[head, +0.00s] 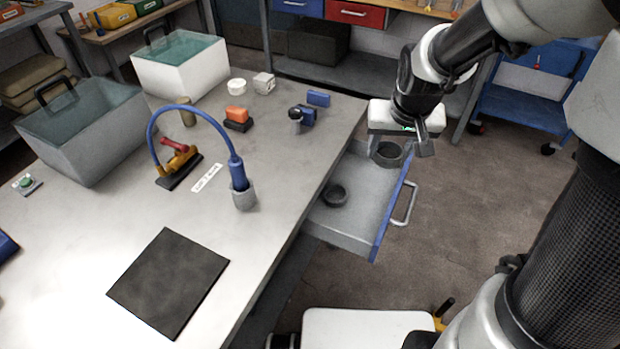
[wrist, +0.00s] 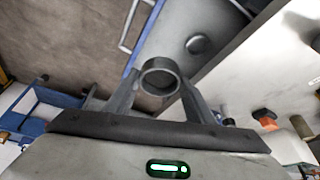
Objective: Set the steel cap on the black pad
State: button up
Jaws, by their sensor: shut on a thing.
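The steel cap (head: 388,160) is a dark grey, round, hollow piece held in my gripper (head: 398,148) above the right part of the open drawer. In the wrist view the cap (wrist: 160,85) sits between the two fingertips of my gripper (wrist: 161,78), its hollow side showing. The fingers are shut on it. The black pad (head: 168,280) is a flat dark square lying on the near part of the workbench, bare, well to the left of my gripper. The pad is outside the wrist view.
The open drawer (head: 345,222) holds a dark round piece (head: 335,196). On the workbench (head: 270,150), a blue curved hose (head: 240,177) stands in a grey holder between gripper and pad. The bench around the pad is clear.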

aim_at(168, 276)
jog(key=k+u, duration=0.1)
jog(key=u, duration=0.2)
jog(key=k+u, duration=0.15)
jog(key=u, duration=0.2)
jog(key=j+u, duration=0.1)
jog(key=u, duration=0.75)
